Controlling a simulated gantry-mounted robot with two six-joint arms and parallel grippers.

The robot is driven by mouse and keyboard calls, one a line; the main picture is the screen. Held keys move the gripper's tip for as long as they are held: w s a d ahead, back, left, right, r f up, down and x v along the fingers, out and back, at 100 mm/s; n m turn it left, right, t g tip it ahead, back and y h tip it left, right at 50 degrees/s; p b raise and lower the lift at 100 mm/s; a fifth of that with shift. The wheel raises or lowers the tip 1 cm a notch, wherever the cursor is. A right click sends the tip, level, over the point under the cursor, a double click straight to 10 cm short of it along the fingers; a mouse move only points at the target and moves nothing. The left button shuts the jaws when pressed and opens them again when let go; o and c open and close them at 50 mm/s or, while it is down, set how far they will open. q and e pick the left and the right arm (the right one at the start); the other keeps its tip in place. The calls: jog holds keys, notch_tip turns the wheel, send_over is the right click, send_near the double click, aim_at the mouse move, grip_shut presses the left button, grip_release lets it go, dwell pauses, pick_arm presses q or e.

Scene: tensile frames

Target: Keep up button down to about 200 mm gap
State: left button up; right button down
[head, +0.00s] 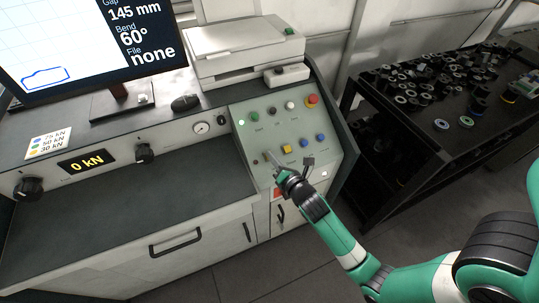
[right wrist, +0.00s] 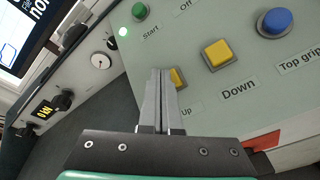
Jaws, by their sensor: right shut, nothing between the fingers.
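My right gripper (head: 268,156) is shut and empty, with its fingertips at the yellow Up button on the sloped control panel (head: 250,155). In the right wrist view the closed fingertips (right wrist: 161,72) cover the left part of the Up button (right wrist: 180,77); I cannot tell whether they press it. The yellow Down button (head: 286,149) is just right of it and shows clear in the right wrist view (right wrist: 217,54). The screen (head: 70,50) reads Gap 145 mm, Bend 60°, File none. My left gripper is not in view.
Blue buttons (head: 304,143) sit right of Down, and a red button (head: 311,100) at the panel's top right. A lit green lamp (head: 241,123) is at the upper left. The force display (head: 87,162) reads 0 kN. A black table (head: 400,125) with many small parts stands at right.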

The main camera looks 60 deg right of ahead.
jog(key=shift+w+d+f, duration=0.15)
jog(key=shift+w+f, duration=0.05)
jog(key=shift+f, duration=0.3)
dwell(1.3)
jog(key=shift+s+a+r+p, duration=0.15)
jog(key=shift+s+r+p, duration=0.05)
jog(key=shift+r+p, duration=0.3)
jog(key=shift+s+a+r+p, duration=0.15)
jog(key=shift+r+p, duration=0.25)
jog(key=shift+p, duration=0.05)
jog(key=r+p, duration=0.1)
jog(key=s+a+r+p, duration=0.1)
jog(key=p, duration=0.1)
jog(key=s+r+p, duration=0.1)
jog(key=r+p, duration=0.1)
jog(key=shift+a+r, duration=0.1)
jog(key=shift+a, duration=0.3)
dwell(0.9)
